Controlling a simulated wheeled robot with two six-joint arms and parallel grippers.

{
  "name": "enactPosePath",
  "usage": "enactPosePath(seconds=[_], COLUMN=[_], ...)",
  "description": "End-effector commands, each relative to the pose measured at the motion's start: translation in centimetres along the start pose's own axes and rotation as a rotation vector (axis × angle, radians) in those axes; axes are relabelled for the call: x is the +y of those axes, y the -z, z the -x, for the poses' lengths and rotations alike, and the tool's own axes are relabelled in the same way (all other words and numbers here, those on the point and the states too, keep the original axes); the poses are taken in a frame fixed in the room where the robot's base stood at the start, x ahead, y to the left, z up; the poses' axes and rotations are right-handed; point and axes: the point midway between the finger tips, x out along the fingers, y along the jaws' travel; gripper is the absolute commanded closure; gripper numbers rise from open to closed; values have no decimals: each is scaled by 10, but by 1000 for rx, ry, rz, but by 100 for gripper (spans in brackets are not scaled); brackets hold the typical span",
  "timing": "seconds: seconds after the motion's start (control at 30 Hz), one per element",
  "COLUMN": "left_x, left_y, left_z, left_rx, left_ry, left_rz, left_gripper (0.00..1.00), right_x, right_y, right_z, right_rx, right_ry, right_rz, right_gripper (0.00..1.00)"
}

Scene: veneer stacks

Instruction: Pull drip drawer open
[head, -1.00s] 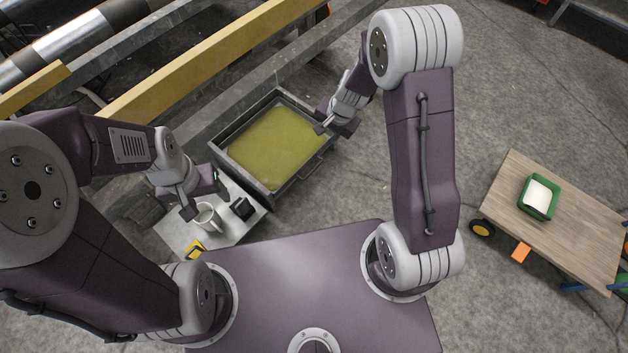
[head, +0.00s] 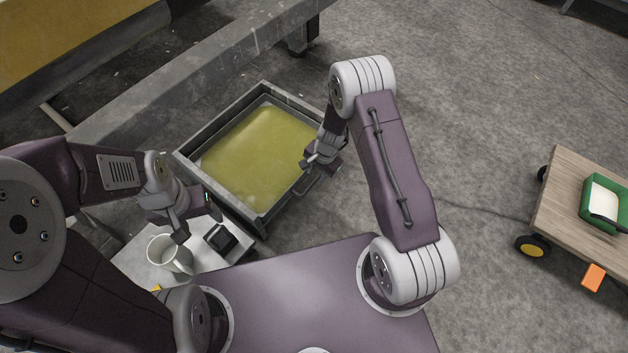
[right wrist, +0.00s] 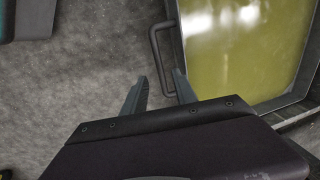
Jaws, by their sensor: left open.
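The drip drawer (head: 293,97) is a grey metal tray holding yellow-green liquid (head: 255,155). It stands out from under a grey beam, low over the floor. Its bar handle (head: 310,187) is on the right-hand wall; in the right wrist view the handle (right wrist: 154,50) runs upright beside the liquid. My right gripper (head: 308,163) is at that wall, open, with its two fingers on either side of the handle's line in the right wrist view. Contact with the handle cannot be told. My left gripper (head: 197,222) is open and empty above a small white table.
The white table (head: 135,262) carries a white mug (head: 168,254) and a dark box (head: 221,238), close to my left gripper. A wooden cart (head: 560,215) with a green tray (head: 603,205) stands at the right. The floor between drawer and cart is clear.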

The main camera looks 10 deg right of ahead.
Motion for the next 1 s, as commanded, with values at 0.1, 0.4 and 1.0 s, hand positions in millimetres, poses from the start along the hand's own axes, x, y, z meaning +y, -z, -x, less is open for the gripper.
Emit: enactPosePath(seconds=[0.1, 0.4, 1.0], left_x=[0, -1, -1], left_y=[-3, -4, -4], left_z=[-26, -40, -39], left_rx=[0, 0, 0], left_ry=[0, 0, 0], left_rz=[0, 0, 0], left_gripper=[36, 36, 36], right_x=[2, 0, 0], right_y=[0, 0, 0], right_z=[-35, -60, -59], right_rx=[0, 0, 0], right_ry=[-1, 0, 0], right_rz=[1, 1, 1], right_gripper=[66, 66, 100])
